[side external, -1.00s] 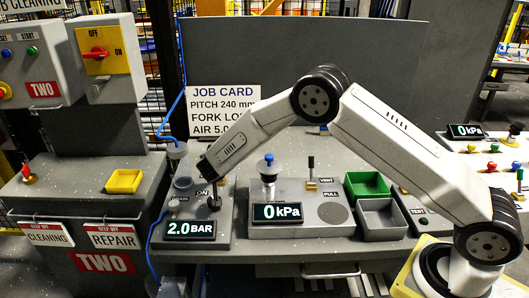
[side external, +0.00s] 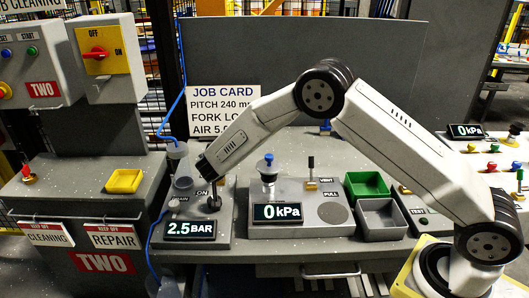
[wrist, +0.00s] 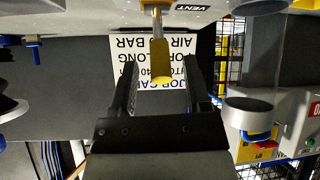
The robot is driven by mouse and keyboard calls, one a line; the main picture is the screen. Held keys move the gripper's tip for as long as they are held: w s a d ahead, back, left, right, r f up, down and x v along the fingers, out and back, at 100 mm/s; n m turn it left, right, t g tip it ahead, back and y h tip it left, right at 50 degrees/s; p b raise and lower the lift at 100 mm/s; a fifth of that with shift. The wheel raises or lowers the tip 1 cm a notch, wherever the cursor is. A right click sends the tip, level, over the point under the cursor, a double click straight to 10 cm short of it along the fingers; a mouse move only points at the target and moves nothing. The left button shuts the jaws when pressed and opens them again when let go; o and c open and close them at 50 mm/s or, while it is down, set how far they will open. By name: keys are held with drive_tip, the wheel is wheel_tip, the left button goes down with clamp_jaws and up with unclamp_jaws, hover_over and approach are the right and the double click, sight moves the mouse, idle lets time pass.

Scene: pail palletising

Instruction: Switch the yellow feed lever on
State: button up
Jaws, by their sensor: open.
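A yellow lever handle (wrist: 160,66) on a metal shaft shows in the wrist view, between my two dark fingers in the picture. My gripper (wrist: 159,60) is open, with a gap on each side of the handle; I see no contact. In the side external view, the end of my arm is over the left panel (side external: 222,238), by the "ON" label. My fingers and the yellow handle cannot be clearly made out there. The display (side external: 190,229) on that panel reads 2.5 BAR.
A clear cylinder (side external: 182,186) stands close to my arm's end. To the right are a 0 kPa display (side external: 277,212), a blue-topped knob (side external: 268,162), a black-handled lever (side external: 311,166), a green bin (side external: 367,185) and a grey bin (side external: 381,220).

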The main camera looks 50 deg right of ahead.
drive_tip(key=v, duration=0.6)
drive_tip(key=shift+s+r, duration=0.1)
drive_tip(key=shift+s, duration=0.05)
idle(0.3)
drive_tip(key=s+d+n+g, duration=0.1)
drive_tip(key=s+d, duration=0.1)
drive_tip(key=s, duration=0.2)
drive_tip(key=s+d+r+n+g+y, duration=0.1)
drive_tip(key=s+d+g, duration=0.1)
drive_tip(key=s, duration=0.2)
drive_tip(key=s+d+g+y, duration=0.1)
drive_tip(key=s, duration=0.3)
drive_tip(key=shift+s+d+r+n, duration=0.25)
drive_tip(key=shift+s+d+n, duration=0.15)
drive_tip(key=s+d+r+n+g+y, duration=0.1)
drive_tip(key=s+n+y, duration=0.2)
drive_tip(key=s, duration=1.3)
drive_tip(key=shift+s+d+r+n+y, duration=0.2)
drive_tip(key=shift+s+n+y, duration=0.15)
drive_tip(key=shift+y, duration=0.35)
